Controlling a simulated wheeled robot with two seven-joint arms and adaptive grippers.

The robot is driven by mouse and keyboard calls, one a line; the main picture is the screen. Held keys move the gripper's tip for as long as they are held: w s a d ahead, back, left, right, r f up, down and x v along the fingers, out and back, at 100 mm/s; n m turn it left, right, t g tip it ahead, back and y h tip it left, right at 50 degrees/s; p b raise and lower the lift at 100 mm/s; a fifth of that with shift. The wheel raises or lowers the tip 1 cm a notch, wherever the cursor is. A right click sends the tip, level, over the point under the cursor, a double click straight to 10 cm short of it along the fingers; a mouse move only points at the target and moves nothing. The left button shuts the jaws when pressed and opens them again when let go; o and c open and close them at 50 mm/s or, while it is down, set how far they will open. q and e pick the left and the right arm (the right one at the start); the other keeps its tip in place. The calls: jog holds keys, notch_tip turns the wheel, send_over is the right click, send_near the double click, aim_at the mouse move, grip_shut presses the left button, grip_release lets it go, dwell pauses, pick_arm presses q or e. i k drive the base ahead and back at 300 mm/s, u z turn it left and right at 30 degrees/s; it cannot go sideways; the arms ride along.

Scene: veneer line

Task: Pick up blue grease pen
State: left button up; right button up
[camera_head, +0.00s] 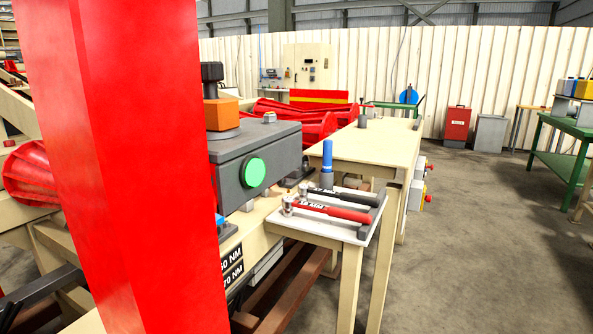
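The blue grease pen appears to be the blue upright cylinder (327,155) near the middle of the head view. It stands in a small dark grey holder (327,178) at the back of a small light-topped side table (357,235). Two torque wrenches lie in front of it on that table, one with a black handle (345,197) and one with a red handle (345,213). Neither of my grippers can be made out in this view.
A large red post (130,150) blocks much of the left side. A grey machine box (255,150) with a green button (254,172) stands left of the side table. A long beige bench (375,145) extends behind it. The floor (490,240) on the right is clear.

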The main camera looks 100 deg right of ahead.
aim_at(327, 161)
jog(key=u, duration=1.3)
jog(key=i, duration=0.7)
jog(key=z, duration=4.5)
jog(key=i, duration=0.5)
jog(key=u, duration=0.05)
